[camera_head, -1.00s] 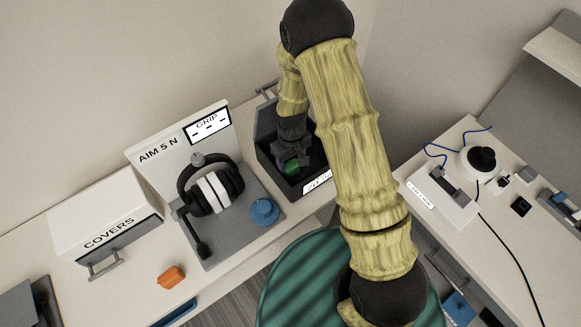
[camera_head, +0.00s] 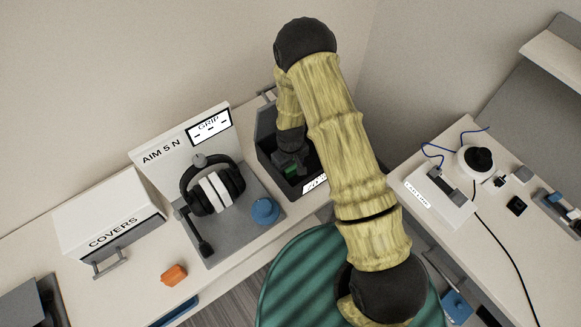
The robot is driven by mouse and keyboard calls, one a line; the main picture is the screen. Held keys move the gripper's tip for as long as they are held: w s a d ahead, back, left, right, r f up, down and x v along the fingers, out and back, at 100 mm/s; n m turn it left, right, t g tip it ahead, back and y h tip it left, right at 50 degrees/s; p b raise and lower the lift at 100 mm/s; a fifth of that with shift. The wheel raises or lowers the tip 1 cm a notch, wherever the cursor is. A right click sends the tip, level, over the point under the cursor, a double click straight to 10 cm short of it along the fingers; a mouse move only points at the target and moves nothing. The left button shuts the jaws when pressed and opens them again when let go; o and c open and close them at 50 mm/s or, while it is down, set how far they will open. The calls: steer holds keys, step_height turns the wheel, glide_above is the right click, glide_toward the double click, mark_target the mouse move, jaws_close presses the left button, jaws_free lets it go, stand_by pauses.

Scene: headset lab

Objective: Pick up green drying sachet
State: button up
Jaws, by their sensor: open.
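The green drying sachet (camera_head: 291,170) shows as a small green patch inside the black open-topped bin (camera_head: 265,140) at the back of the bench. My gripper (camera_head: 290,163) reaches down into the bin, right over the sachet, and hides part of it. The gripper is open. I cannot tell whether its fingers stand around the sachet or just above it.
Left of the bin is a grip-test stand (camera_head: 180,150) with headphones (camera_head: 213,190) and a blue knob (camera_head: 265,210). A white covers box (camera_head: 110,215) and an orange piece (camera_head: 173,274) are further left. A side bench (camera_head: 500,250) with devices and cables is at right.

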stand_by(0.4)
steer(key=c, duration=0.6)
steer(key=shift+c, duration=0.2)
step_height(320, 180, up, 28)
steer(key=b, duration=0.4)
